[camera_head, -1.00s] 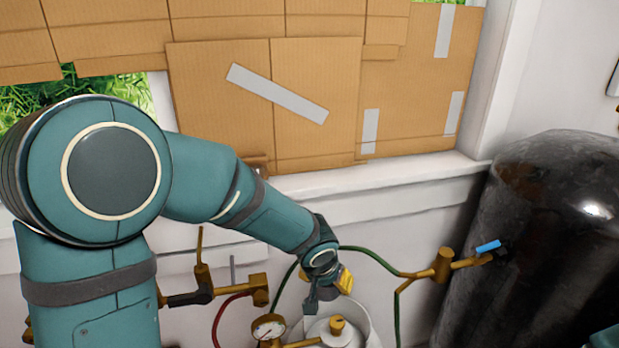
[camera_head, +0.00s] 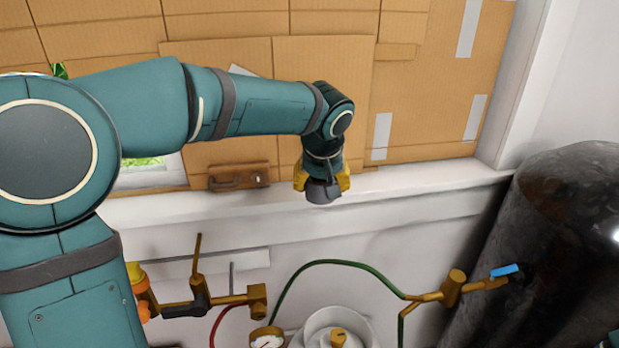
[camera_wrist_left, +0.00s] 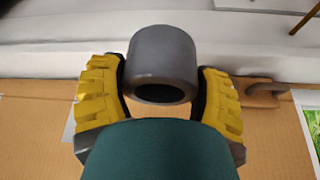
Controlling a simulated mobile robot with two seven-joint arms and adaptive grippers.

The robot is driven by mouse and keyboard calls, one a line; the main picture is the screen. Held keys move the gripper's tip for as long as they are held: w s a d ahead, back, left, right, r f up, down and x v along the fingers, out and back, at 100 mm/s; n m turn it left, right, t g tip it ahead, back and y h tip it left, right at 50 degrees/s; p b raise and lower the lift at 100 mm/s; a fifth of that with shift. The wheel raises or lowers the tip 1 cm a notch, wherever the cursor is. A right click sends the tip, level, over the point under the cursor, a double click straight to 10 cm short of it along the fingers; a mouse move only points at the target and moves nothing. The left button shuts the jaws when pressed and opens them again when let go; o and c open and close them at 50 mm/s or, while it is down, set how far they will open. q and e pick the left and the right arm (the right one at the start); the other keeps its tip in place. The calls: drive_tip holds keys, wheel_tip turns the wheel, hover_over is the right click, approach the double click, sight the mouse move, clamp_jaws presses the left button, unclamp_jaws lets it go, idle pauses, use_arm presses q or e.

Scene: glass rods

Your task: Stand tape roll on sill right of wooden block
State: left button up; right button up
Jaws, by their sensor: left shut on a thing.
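My left gripper (camera_head: 322,182) is shut on a dark grey tape roll (camera_head: 323,193), at the sill's front part. In the left wrist view the tape roll (camera_wrist_left: 163,58) sits between the two yellow finger pads, its dark hole showing. The wooden block (camera_head: 238,177) stands on the white sill (camera_head: 420,181), left of the roll with a gap between. The wooden block (camera_wrist_left: 268,92) shows partly on the right in the left wrist view. I cannot tell whether the roll touches the sill. My right gripper is not in view.
Cardboard panels (camera_head: 320,70) cover the window behind the sill. Below are brass valves (camera_head: 255,300), a green hose (camera_head: 335,263) and a white tank (camera_head: 330,325). A black cylinder (camera_head: 570,240) stands at right. The sill right of my gripper is bare.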

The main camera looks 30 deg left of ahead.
use_arm(q)
drive_tip(key=w+a, duration=0.2)
drive_tip(key=w, duration=0.1)
drive_tip(key=w+a, duration=0.3)
drive_tip(key=w+a+f+p, duration=0.1)
drive_tip(key=w+a, duration=0.1)
drive_tip(key=w, duration=0.2)
drive_tip(key=shift+a, duration=0.3)
drive_tip(key=shift+f, duration=0.75)
drive_tip(key=shift+w+f+b, duration=0.2)
drive_tip(key=shift+f+b, duration=0.2)
drive_tip(key=shift+f, duration=1.85)
drive_tip(key=shift+f, duration=0.1)
drive_tip(key=o, duration=1.3)
